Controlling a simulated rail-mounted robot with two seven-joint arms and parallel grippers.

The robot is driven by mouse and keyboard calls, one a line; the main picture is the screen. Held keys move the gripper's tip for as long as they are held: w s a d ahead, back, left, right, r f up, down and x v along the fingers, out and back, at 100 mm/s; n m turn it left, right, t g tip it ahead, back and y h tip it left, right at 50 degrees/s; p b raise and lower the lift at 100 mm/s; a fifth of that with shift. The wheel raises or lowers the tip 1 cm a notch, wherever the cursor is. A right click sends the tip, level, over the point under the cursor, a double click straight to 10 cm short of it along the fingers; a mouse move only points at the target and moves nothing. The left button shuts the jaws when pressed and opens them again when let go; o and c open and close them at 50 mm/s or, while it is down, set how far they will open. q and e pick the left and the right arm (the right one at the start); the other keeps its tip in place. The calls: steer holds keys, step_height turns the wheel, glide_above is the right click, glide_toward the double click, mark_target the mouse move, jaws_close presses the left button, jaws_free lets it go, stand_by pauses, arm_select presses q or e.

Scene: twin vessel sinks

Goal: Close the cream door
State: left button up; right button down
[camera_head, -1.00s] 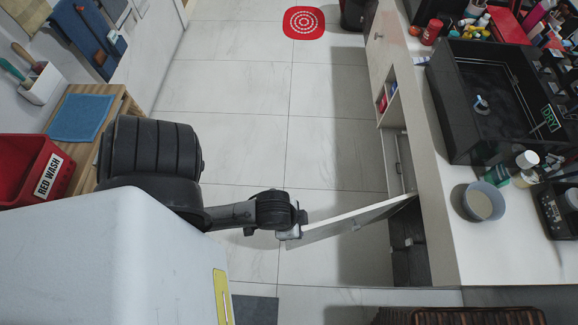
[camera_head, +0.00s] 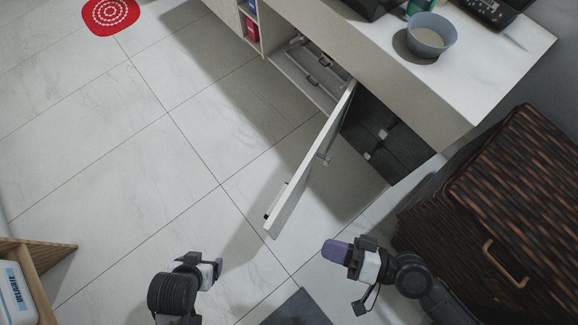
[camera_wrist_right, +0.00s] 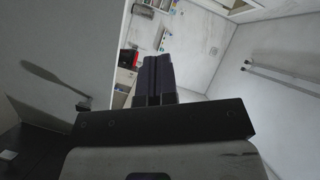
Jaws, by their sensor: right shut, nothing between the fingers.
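The cream door (camera_head: 308,165) stands open from the cabinet under the counter. Its far end meets the cabinet front and its free edge points toward me over the floor. A slim handle lies along its left face near the free edge. My right gripper (camera_head: 335,250) is shut and empty, right of the free edge and apart from it. Its purple fingers (camera_wrist_right: 153,80) are together in the right wrist view, where a pale panel, likely the door, fills the left. My left gripper (camera_head: 217,268) is left of the free edge, apart from the door; its finger gap is hidden.
The open cabinet shows dark boxes (camera_head: 385,145) inside. A brown wicker basket (camera_head: 510,190) stands close on the right. A grey bowl (camera_head: 431,36) sits on the counter (camera_head: 395,60). A dark mat (camera_head: 298,310) lies in front.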

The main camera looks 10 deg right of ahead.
arm_select(q)
step_height(320, 180, down, 10)
steer(key=r+b, duration=0.1)
steer(key=b, duration=0.6)
arm_select(e)
steer(key=w+d+f+m+t, duration=0.2)
steer(key=d+f+m+t, duration=0.1)
steer(key=f+m, duration=0.45)
steer(key=p, duration=0.4)
glide_toward(282, 208)
steer(key=shift+m+t, duration=0.35)
steer(key=shift+t, duration=0.05)
steer(key=p+x, duration=0.1)
steer(key=x, duration=0.1)
steer(key=p+x, duration=0.1)
steer(key=x, duration=0.2)
steer(key=shift+a+f, duration=0.25)
steer(key=shift+w+a+f+p, duration=0.1)
steer(key=shift+w+a+p, duration=0.25)
steer(key=shift+a, duration=0.2)
arm_select(q)
step_height(282, 208, up, 6)
steer(key=shift+a+r, duration=0.2)
steer(key=shift+r, duration=0.05)
arm_select(e)
steer(key=shift+w+a, duration=0.25)
steer(key=shift+a, duration=0.15)
